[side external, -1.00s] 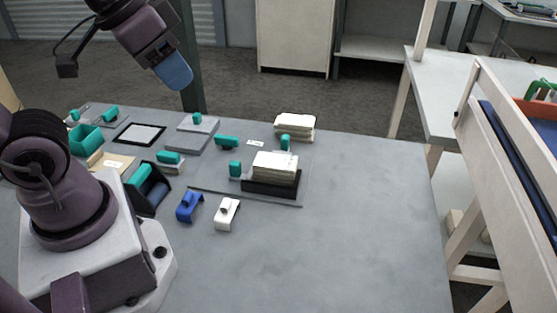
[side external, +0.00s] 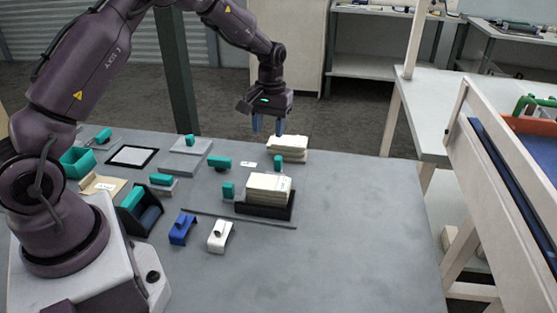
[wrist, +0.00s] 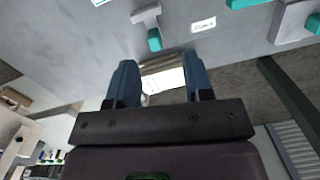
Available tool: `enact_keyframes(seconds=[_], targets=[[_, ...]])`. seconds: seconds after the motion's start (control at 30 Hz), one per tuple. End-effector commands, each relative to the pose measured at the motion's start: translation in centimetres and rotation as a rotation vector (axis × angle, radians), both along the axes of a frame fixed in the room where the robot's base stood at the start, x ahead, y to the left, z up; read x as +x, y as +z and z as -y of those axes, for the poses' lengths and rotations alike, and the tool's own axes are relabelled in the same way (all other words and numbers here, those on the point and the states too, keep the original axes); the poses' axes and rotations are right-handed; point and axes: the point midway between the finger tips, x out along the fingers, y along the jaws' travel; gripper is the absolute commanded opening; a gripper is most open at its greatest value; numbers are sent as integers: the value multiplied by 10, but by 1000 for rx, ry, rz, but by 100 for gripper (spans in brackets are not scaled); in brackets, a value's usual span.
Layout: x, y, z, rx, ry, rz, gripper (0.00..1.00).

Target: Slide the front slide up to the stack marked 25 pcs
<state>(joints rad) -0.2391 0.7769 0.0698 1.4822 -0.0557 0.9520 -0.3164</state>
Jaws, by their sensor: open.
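My gripper (side external: 268,128) is open and empty, with blue fingers pointing down above the far table edge, near the rear paper stack (side external: 287,148). That stack shows between the fingers in the wrist view (wrist: 163,80). Another stack (side external: 268,185) sits in a black tray (side external: 264,208). Teal-handled pieces stand around them: one behind the tray (side external: 278,162), one at its left (side external: 228,190), and one farther back left (side external: 219,162). I cannot tell which is the front slide. A small white label (side external: 248,164) lies between them, its print too small to read surely.
A blue clip-like piece (side external: 182,229) and a white one (side external: 220,235) stand in front of a thin dark bar (side external: 240,219). A grey block with a teal knob (side external: 190,152) and a black-framed pad (side external: 132,156) lie left. The table's right side is clear.

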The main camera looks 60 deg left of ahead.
Motion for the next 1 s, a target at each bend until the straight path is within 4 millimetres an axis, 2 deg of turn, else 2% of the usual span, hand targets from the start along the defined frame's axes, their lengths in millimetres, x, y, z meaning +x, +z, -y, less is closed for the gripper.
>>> enact_keyframes(seconds=[0.07, 0.17, 0.37, 0.8, 1.0], targets=[[17, -8, -7, 8, 50, 18, 47], [34, 6, -11, 22, 99, 67, 47], [34, -4, -10, 20, 148, 61, 47], [33, -90, -10, 20, 146, 61, 47], [34, -115, -10, 20, 145, 64, 47]])
